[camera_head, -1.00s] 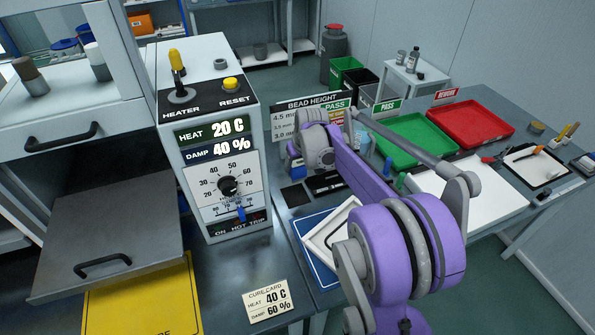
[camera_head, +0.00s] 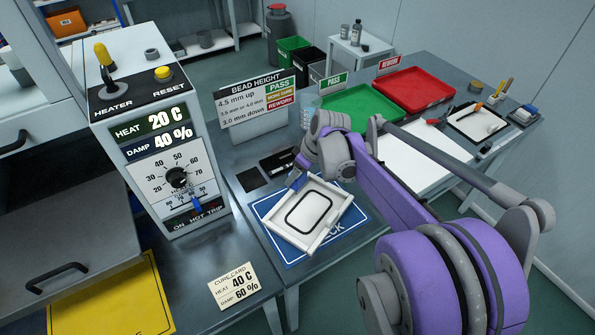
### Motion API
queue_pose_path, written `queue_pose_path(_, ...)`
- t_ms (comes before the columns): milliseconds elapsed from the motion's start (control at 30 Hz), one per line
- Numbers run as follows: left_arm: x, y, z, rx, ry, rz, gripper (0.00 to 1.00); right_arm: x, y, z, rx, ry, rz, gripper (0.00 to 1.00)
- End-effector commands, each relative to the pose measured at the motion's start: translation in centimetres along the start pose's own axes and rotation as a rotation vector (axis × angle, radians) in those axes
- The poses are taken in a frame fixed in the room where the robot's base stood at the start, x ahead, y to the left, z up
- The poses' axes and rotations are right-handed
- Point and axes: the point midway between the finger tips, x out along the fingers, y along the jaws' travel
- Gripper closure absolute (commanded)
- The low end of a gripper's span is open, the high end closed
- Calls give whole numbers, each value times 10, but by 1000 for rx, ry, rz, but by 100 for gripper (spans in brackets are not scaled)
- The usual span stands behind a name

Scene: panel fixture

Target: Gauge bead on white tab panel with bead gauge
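The white tab panel (camera_head: 336,226) lies tilted in its turn on a blue mat (camera_head: 270,208) lettered in white, at the middle of the bench. A dark rounded loop of bead runs around the panel's middle. My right arm comes in from the lower right, and its wrist hides much of my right gripper (camera_head: 299,179), which is at the panel's far left edge. A small blue part shows there; I cannot tell whether it is a finger or a held thing. I cannot make out the bead gauge for certain. My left gripper is out of view.
A bead height sign (camera_head: 257,103) stands behind the mat. A heater box (camera_head: 155,140) and cure card (camera_head: 234,284) are to the left. A green tray (camera_head: 360,108), red tray (camera_head: 414,89) and white sheet (camera_head: 424,153) lie to the right. A black pad (camera_head: 252,180) lies beside the mat.

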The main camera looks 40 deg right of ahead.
Motion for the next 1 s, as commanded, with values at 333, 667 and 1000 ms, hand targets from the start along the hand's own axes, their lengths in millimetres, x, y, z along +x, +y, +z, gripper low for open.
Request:
queue_pose_path(333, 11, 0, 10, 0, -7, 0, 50, 17, 0, 7, 1, -1, 0, 100)
queue_pose_path(667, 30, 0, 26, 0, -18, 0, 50, 47, 0, 20, 1, -1, 0, 100)
queue_pose_path(1000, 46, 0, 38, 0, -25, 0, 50, 73, 0, 30, 1, 0, 0, 100)
